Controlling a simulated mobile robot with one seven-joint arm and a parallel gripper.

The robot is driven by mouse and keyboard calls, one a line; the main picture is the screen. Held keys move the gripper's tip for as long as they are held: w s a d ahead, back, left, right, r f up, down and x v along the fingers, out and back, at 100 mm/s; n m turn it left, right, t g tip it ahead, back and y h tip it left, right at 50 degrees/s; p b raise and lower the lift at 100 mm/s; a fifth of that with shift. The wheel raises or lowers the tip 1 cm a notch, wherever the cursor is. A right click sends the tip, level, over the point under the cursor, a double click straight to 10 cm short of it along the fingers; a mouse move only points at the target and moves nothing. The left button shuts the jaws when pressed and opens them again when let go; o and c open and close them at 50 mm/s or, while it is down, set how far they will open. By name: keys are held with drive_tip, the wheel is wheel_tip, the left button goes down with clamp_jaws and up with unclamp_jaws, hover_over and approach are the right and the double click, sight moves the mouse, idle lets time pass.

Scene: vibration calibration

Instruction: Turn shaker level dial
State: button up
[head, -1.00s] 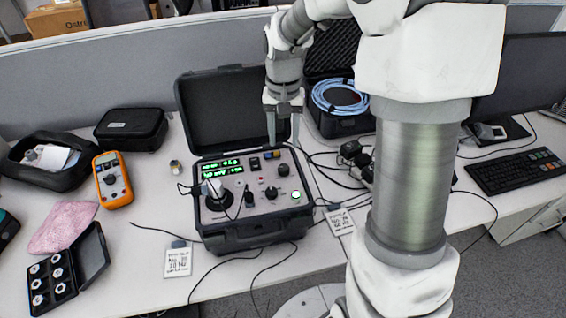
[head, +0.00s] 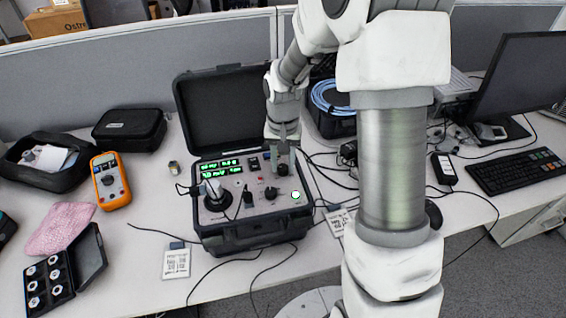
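The shaker calibrator (head: 233,230) is an open black case on the desk with a grey panel, green displays (head: 221,167) and several dark knobs. One dark knob (head: 271,193) sits mid-panel, and another dark knob (head: 283,170) lies at the panel's upper right. I cannot read the labels, so I cannot tell which is the level dial. My gripper (head: 284,161) points down over the upper right of the panel, at the upper-right knob. Its fingers look apart, but whether they touch the knob cannot be told.
The case's raised lid (head: 222,107) stands behind the panel, left of my gripper. Cables run across the desk around the case. An orange multimeter (head: 111,181), a pink cloth (head: 61,229) and a black box of round parts (head: 50,281) lie left. A keyboard (head: 515,171) lies right.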

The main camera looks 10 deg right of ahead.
clamp_jaws()
drive_tip(key=shift+n, duration=0.3)
drive_tip(key=n+p, duration=0.1)
drive_tip(key=n, duration=0.5)
drive_tip(key=shift+r, duration=0.1)
drive_tip(key=n+p, duration=0.2)
drive_tip(key=n, duration=0.4)
drive_tip(key=shift+n, duration=0.3)
drive_tip(key=shift+o, duration=1.7)
unclamp_jaws()
